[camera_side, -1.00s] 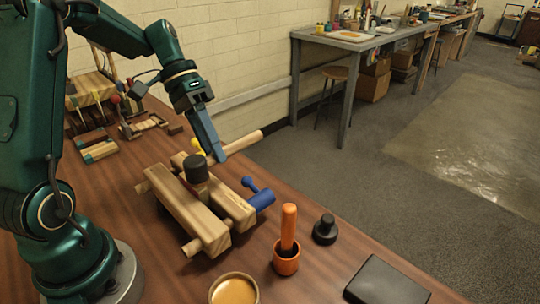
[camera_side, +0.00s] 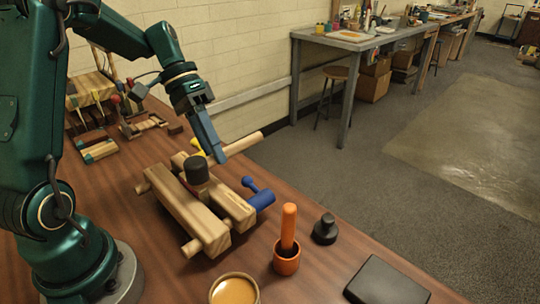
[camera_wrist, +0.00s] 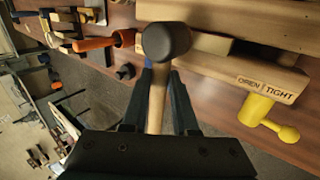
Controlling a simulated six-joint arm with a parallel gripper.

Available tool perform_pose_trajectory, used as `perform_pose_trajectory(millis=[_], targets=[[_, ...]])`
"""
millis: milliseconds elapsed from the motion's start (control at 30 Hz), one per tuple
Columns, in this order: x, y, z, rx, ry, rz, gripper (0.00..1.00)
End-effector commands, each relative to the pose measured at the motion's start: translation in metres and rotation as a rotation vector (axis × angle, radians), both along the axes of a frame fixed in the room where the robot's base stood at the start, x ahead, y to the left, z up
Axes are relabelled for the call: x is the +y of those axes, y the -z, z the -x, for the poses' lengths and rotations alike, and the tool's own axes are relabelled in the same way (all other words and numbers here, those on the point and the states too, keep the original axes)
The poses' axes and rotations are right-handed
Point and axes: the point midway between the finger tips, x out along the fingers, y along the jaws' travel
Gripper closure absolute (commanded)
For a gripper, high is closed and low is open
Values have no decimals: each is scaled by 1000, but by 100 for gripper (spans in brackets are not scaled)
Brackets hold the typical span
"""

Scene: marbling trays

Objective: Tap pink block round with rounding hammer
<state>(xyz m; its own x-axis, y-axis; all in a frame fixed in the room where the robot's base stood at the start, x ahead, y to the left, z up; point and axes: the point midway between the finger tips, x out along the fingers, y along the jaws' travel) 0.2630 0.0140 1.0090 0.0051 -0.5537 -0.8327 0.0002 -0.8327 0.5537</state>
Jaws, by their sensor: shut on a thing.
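My gripper (camera_side: 219,158) is shut on the pale wooden handle (camera_side: 245,143) of the rounding hammer. The hammer's black, rounded head (camera_side: 196,170) is over the wooden vise (camera_side: 185,215), near the gap between its two beams. In the wrist view the head (camera_wrist: 166,42) is beyond my fingers (camera_wrist: 158,98), with the handle running back between them. I cannot make out the pink block; a small reddish patch shows just below the head in the side view, and the head hides most of that spot. I cannot tell whether the head touches anything.
The vise has a blue handle (camera_side: 262,199) and a yellow handle (camera_wrist: 268,116). An orange tool in a cup (camera_side: 287,262), a black knob (camera_side: 325,230), a black flat case (camera_side: 388,283) and a bowl (camera_side: 234,290) stand at the front. A tool rack (camera_side: 90,90) is behind.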

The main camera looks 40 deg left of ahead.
Motion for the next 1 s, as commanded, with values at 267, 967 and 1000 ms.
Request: perform_pose_trajectory(millis=[267,967,1000], targets=[[0,-13,-1,-4,0,-1,100],[1,-43,0,0,-1,1,100],[3,-43,0,0,-2,2,100]])
